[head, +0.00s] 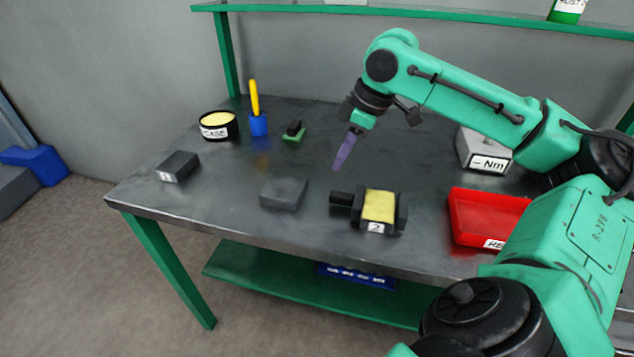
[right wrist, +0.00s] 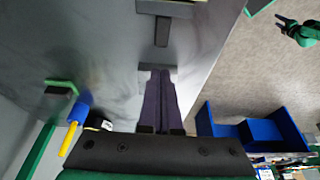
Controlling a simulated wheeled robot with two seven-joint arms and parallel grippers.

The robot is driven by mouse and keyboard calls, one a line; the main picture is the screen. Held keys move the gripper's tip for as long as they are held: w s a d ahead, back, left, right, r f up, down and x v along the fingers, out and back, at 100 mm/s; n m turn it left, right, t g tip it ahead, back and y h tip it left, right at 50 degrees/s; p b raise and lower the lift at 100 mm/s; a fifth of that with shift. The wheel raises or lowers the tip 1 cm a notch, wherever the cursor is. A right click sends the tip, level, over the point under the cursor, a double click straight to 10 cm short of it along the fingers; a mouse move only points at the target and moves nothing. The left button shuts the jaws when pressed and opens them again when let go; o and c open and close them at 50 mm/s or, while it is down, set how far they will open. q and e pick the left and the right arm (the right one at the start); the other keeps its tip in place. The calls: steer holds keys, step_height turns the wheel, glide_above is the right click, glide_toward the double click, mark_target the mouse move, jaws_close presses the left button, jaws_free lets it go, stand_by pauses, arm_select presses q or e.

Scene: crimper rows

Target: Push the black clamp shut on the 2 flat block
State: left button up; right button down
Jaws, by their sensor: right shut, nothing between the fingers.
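The flat block marked 2 (head: 380,206) has a yellow top and sits between the dark jaws of the black clamp (head: 402,214) on the table. The clamp's black handle (head: 341,198) sticks out to the left; it also shows at the top of the right wrist view (right wrist: 162,32). I cannot tell whether the jaws touch the block. My right gripper (head: 340,163), with purple fingers, is shut and empty above the table, behind and left of the clamp, apart from it. A small green and black part at the right wrist view's top right looks like my left gripper (right wrist: 298,30); its fingers are unclear.
A plain grey block (head: 284,193) lies left of the clamp, a dark block marked 1 (head: 178,166) farther left. A round tin (head: 219,127), blue holder (head: 258,125) and small green-black piece (head: 294,133) stand behind. A red tray (head: 480,215) and Nm box (head: 484,152) are right.

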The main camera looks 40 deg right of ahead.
mark_target(346, 200)
steer(key=x, duration=0.8)
steer(key=shift+f, duration=0.3)
steer(key=shift+r, duration=0.1)
